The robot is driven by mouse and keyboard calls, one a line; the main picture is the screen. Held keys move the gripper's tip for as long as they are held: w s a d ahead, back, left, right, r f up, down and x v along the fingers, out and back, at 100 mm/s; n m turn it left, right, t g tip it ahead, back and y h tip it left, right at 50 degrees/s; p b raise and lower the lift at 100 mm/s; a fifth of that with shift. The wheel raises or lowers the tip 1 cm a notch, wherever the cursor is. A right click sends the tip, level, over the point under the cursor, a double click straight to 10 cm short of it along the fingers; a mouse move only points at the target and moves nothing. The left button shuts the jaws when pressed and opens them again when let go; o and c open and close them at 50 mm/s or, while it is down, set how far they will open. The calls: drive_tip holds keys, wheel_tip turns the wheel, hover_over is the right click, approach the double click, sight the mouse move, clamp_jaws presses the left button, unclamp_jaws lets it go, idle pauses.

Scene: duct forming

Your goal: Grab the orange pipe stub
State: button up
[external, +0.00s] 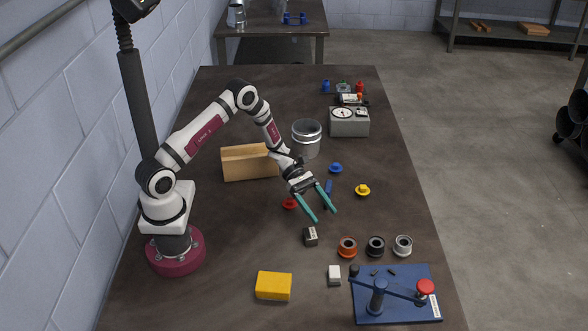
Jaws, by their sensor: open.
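The orange pipe stub (347,248) stands upright on the dark table, a short ring with a dark opening. It is the leftmost of a row with a black stub (375,247) and a white-grey stub (403,246). My gripper (324,216) is open, with two teal fingers pointing down and to the right. It appears empty and is apart from the orange stub, behind it and a little to its left in the external view. The height of the fingertips above the table is hard to tell.
A blue fixture (398,307) with a lever and red knob stands in front of the stubs. A red piece (290,203) and yellow piece (363,190) lie behind.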

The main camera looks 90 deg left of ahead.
sight(349, 244)
drive_tip(key=x, duration=0.9)
drive_tip(key=r+x, duration=0.1)
drive_tip(key=x, duration=0.3)
drive_tip(key=shift+w+d+f, duration=0.1)
drive_tip(key=shift+w+d, duration=0.2)
drive_tip(key=shift+d, duration=0.05)
clamp_jaws()
